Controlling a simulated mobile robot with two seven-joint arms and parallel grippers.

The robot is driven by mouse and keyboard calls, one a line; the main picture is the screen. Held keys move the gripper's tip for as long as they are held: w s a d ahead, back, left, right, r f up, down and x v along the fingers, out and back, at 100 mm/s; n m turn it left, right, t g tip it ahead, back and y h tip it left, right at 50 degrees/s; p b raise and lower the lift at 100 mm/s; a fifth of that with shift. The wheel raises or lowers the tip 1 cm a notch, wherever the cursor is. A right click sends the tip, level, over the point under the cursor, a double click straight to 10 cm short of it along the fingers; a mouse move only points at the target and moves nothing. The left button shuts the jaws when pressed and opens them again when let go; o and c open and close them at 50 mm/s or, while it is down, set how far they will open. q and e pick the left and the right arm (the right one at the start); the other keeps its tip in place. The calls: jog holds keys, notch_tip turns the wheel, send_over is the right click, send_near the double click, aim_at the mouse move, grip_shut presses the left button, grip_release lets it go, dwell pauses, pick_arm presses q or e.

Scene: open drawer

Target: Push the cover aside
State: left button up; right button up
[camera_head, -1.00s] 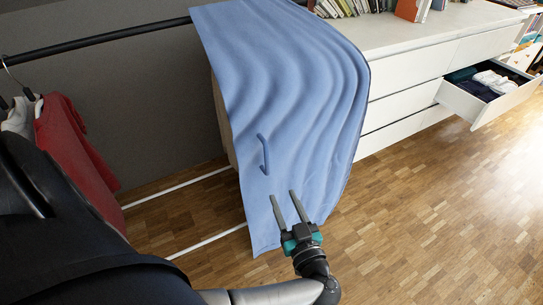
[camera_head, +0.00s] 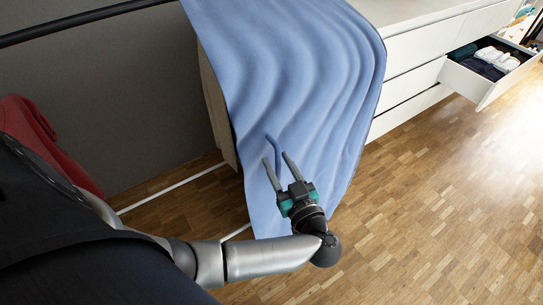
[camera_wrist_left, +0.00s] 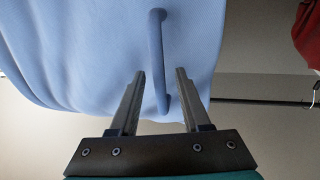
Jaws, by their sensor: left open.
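A blue cover (camera_head: 300,70) drapes over the near end of the white dresser and hangs down its front in folds. A darker blue handle (camera_head: 275,150) stands out from the lower part of the cover; it also shows in the left wrist view (camera_wrist_left: 157,50). My left gripper (camera_head: 275,157) is open in front of the cover. In the head view its fingers lie on either side of the handle's lower part. In the left wrist view the handle's end shows between the fingertips, and I see no clear contact. My right gripper is not in view.
The white dresser (camera_head: 415,50) has an open drawer (camera_head: 492,68) with folded clothes at the far right. A dark clothes rail (camera_head: 90,18) runs at upper left, with a red garment (camera_head: 40,135) below. The wooden floor (camera_head: 430,200) is clear at right.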

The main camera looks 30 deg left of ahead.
pick_arm(q)
jog(key=shift+w+a, duration=0.15)
jog(key=shift+a, duration=0.05)
grip_shut()
dwell(0.4)
dwell(1.1)
